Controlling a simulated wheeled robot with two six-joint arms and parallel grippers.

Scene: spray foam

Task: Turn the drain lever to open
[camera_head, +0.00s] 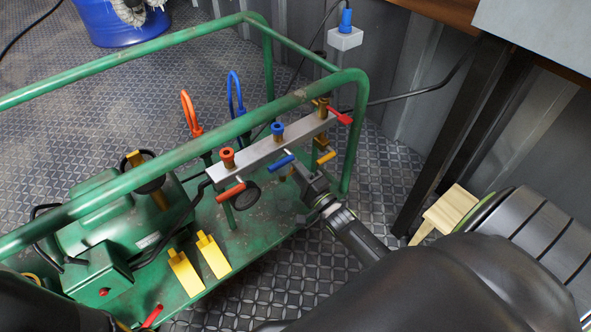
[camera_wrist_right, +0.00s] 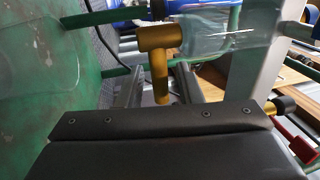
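A grey manifold bar (camera_head: 268,150) on a green frame carries a red lever (camera_head: 231,193), a blue lever (camera_head: 281,162) and a yellow lever (camera_head: 326,158), with a flat red lever (camera_head: 341,117) at its right end. I cannot tell which is the drain lever. My right gripper (camera_head: 303,170) is just below the bar, near the blue and yellow levers. In the right wrist view, a gold T-shaped handle (camera_wrist_right: 161,62) appears between the open fingers (camera_wrist_right: 158,88); contact is unclear. A red lever (camera_wrist_right: 294,142) shows at lower right. My left gripper is out of view.
Green rails (camera_head: 150,166) surround the machine (camera_head: 110,215). Yellow pedals (camera_head: 200,262) sit at its front, and red and blue hose loops (camera_head: 235,92) stand behind the bar. A dark table leg (camera_head: 450,140) and wooden stool (camera_head: 449,208) are at right. Patterned metal floor (camera_head: 290,260) lies in front.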

